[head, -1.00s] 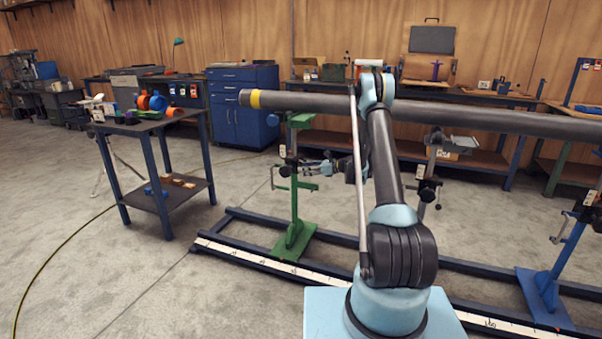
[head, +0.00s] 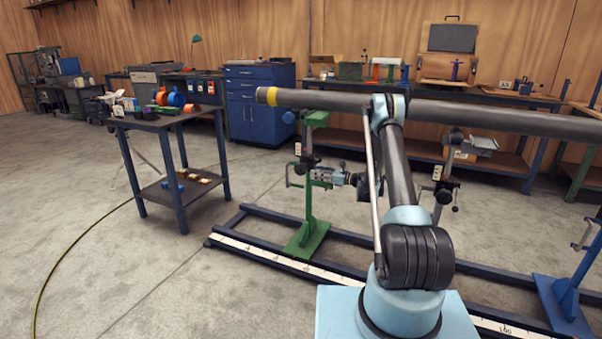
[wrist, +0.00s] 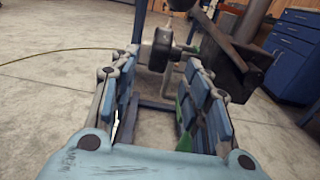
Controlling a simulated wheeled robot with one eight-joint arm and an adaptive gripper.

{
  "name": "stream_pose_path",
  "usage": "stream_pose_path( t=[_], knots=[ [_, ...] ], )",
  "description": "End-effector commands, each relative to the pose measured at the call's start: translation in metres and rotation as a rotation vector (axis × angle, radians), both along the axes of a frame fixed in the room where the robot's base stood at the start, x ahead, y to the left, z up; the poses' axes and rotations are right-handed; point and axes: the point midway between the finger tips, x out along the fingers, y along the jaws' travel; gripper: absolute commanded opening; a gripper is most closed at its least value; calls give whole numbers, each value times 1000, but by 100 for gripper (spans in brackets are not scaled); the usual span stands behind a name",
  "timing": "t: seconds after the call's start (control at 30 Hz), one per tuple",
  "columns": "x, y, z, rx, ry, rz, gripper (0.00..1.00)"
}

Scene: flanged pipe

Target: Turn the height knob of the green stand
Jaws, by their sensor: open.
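The green stand (head: 308,205) stands on the floor rail, left of my arm in the head view, with its top under the yellow-banded end of the pipe (head: 340,101). My gripper (head: 312,176) reaches leftward to the stand's upper post, at the height of its dark clamp and crank parts. In the wrist view my gripper (wrist: 162,62) is open, with blue padded fingers on both sides. A dark round knob (wrist: 162,45) shows ahead, between the fingertips; I cannot tell whether they touch it. A dark block of the stand (wrist: 225,65) lies close beside the right finger.
The long pipe runs above my gripper. A small table (head: 160,122) with coloured parts stands to the left. The rail (head: 262,258) lies below, with a blue stand (head: 566,296) at right. Floor between table and green stand is clear.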

Motion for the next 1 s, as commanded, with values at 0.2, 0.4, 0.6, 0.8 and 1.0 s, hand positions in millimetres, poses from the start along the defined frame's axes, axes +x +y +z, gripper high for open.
stream_pose_path(
  t=[0.2, 0.4, 0.6, 0.8, 1.0],
  knots=[
    [13, 38, 0, 0, 0, 1, 43],
    [24, 69, 0, 0, 0, 2, 43],
    [32, 87, 0, 0, 0, 0, 43],
    [34, 94, 0, 0, 0, 0, 43],
    [34, 94, 0, 0, 0, 0, 43]
  ],
)
